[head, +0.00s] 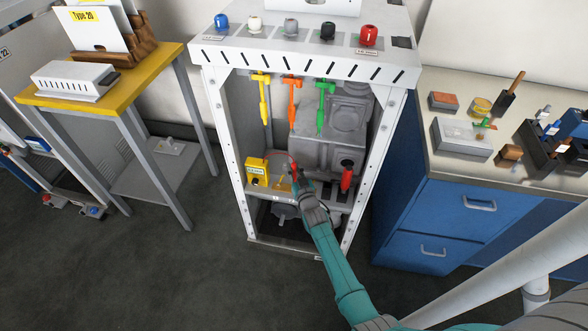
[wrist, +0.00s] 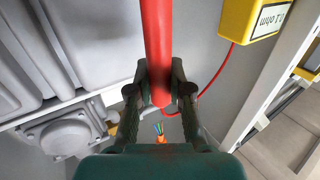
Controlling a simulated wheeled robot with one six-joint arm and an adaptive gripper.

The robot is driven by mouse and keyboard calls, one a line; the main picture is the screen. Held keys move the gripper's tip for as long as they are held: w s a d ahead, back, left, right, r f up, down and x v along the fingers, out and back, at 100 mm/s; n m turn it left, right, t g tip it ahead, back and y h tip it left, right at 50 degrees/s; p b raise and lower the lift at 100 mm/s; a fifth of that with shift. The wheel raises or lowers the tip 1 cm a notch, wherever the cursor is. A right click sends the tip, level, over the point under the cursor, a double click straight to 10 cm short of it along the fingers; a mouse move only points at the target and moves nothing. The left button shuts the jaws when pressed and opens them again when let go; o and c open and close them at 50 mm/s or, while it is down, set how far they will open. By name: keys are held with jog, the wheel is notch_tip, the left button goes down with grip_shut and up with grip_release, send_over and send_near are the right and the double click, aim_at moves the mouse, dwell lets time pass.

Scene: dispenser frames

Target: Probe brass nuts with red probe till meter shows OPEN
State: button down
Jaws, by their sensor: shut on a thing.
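My gripper (wrist: 160,92) is shut on the red probe (wrist: 157,35), a long red rod running up out of the wrist view. In the head view my gripper (head: 299,184) reaches into the lower part of the open white cabinet, and the red probe (head: 292,167) shows small beside it. A red wire runs from near the probe to the yellow meter (wrist: 250,18), whose label ends in "1 ohm", seen tilted and partly cut off. The meter (head: 257,170) stands just left of my gripper. The probe's tip and the brass nuts cannot be made out.
Yellow (head: 262,100), orange (head: 291,104) and green (head: 321,105) connectors hang in the cabinet (head: 235,150). A grey housing (head: 335,130) fills its back right. A red plug (head: 346,180) is right of my gripper. An orange end with coloured wires (wrist: 160,138) shows below my fingers.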

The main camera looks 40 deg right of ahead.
aim_at(295, 163)
jog(key=shift+f, duration=0.3)
dwell(0.9)
jog(key=shift+r, duration=2.5)
jog(key=shift+d, duration=0.1)
